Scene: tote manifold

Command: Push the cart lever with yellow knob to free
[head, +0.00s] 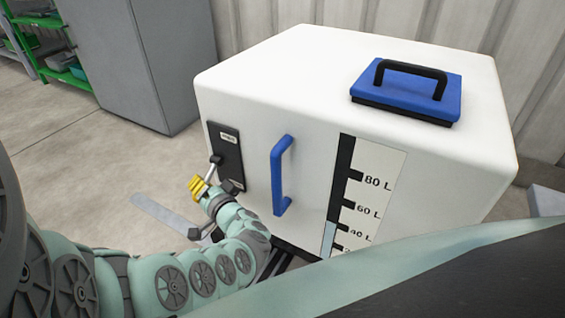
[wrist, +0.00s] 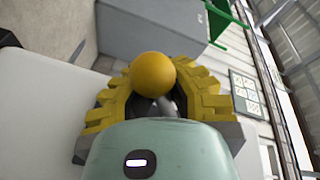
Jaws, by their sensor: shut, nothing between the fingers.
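The cart (head: 265,75) is a large white box with a black lever panel (head: 226,150) on its front left. A metal lever (head: 211,171) sticks out from the panel, down and to the left. My gripper (head: 198,187) is at the lever's outer end, its yellow fingers shut. In the wrist view the round yellow knob (wrist: 153,73) sits in front of my gripper (wrist: 156,82), with part of its rod (wrist: 166,104) below. Whether the fingers touch the knob I cannot tell. In the head view the knob blends with the fingers.
A blue handle (head: 280,175) stands out from the cart front, right of my wrist. A level gauge (head: 360,195) is farther right. A blue lid with a black handle (head: 408,92) lies on top. A grey cabinet (head: 140,60) and green shelf (head: 45,60) stand behind, left.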

